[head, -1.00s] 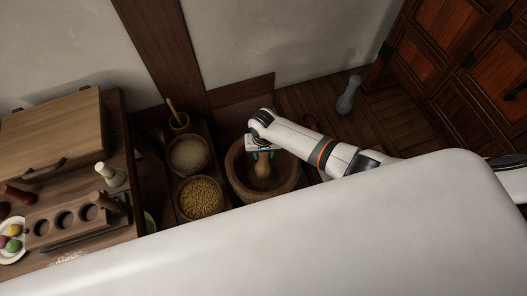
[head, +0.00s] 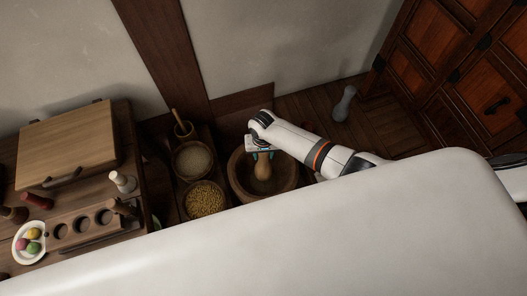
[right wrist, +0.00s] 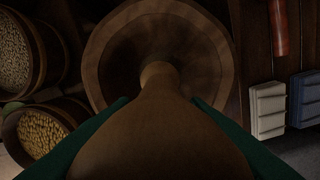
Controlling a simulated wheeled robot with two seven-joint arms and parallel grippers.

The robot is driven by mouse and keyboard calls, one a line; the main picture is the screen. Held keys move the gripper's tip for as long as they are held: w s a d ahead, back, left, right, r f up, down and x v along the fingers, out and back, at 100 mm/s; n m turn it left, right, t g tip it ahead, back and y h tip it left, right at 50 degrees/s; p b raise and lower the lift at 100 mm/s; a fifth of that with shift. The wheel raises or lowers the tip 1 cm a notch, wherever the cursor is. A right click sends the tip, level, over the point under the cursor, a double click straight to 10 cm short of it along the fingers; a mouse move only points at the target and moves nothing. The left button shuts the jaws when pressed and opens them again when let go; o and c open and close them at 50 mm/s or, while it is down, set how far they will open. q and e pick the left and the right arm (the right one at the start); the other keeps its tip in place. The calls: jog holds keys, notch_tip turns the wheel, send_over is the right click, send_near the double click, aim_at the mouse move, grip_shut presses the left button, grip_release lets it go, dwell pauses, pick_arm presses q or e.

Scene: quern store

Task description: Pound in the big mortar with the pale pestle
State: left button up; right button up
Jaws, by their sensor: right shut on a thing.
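The big mortar (head: 236,184) is a wide brown wooden bowl on the floor in the middle of the head view. My right gripper (head: 262,153) is over its far part, shut on a light brown wooden pestle (head: 263,170). The pestle hangs down toward the bowl. In the right wrist view the pestle (right wrist: 155,125) runs from between the green fingers toward the middle of the mortar (right wrist: 107,62). I cannot tell whether its tip is touching the bottom. My left gripper is out of view.
A tub of pale grain (head: 193,160) and a tub of yellow grain (head: 204,199) stand just left of the mortar. A small mortar (head: 184,130) is behind them. A grey bottle-shaped object (head: 344,103) stands near the wall. A cabinet (head: 470,75) is at right.

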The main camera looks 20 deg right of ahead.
notch_tip(320, 180, down, 5)
jog(key=b, duration=0.3)
jog(key=shift+w+f, duration=0.1)
jog(key=shift+f, duration=0.35)
jog(key=shift+f+b, duration=0.15)
jog(key=shift+b, duration=0.2)
notch_tip(320, 180, up, 8)
jog(key=p, duration=0.8)
jog(key=shift+r+p, duration=0.2)
jog(key=shift+p, duration=0.15)
notch_tip(320, 180, up, 9)
jog(key=p, duration=1)
jog(key=shift+r, duration=0.2)
jog(key=shift+f, duration=0.2)
